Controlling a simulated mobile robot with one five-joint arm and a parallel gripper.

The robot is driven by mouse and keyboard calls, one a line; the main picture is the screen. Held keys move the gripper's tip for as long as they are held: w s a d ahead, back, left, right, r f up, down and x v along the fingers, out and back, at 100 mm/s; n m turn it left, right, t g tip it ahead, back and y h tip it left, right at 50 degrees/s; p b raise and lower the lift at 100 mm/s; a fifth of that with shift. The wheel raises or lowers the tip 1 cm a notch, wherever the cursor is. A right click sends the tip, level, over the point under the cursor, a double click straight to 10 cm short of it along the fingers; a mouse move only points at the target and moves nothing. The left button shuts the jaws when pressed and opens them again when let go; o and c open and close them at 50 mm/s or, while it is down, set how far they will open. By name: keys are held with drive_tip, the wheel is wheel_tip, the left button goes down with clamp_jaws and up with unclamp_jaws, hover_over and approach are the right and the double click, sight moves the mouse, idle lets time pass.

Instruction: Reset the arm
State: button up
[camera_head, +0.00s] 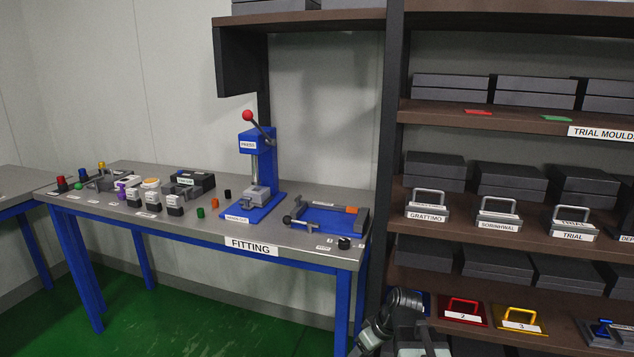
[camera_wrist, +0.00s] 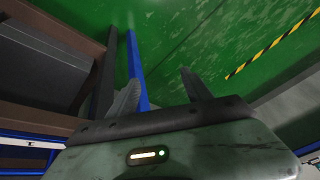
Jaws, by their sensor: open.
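My gripper (camera_wrist: 160,80) shows in the wrist view with its two dark fingers spread apart and nothing between them. Past the fingers there is green floor and a blue leg. In the head view, part of my arm (camera_head: 398,322) shows folded low at the bottom, in front of the shelf rack. I cannot make out the fingertips there. The arm appears apart from the bench.
The fitting bench (camera_head: 300,236) carries a blue press (camera_head: 258,150), a blue fixture (camera_head: 325,217) and several small parts. A shelf rack (camera_head: 455,208) with labelled moulds stands at right. Green floor (camera_head: 200,318) is open before the bench. The wrist view shows a yellow-black floor stripe (camera_wrist: 265,55).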

drive_tip(key=s+d+f+m+g+h, duration=0.2)
drive_tip(key=s+d+m+h, duration=0.25)
drive_tip(key=s+m, duration=0.25)
wheel_tip(320, 180, up, 26)
drive_tip(key=p, duration=2.5)
drive_tip(key=shift+a+f+p, duration=0.15)
drive_tip(key=shift+p, duration=0.15)
drive_tip(key=shift+y, duration=0.25)
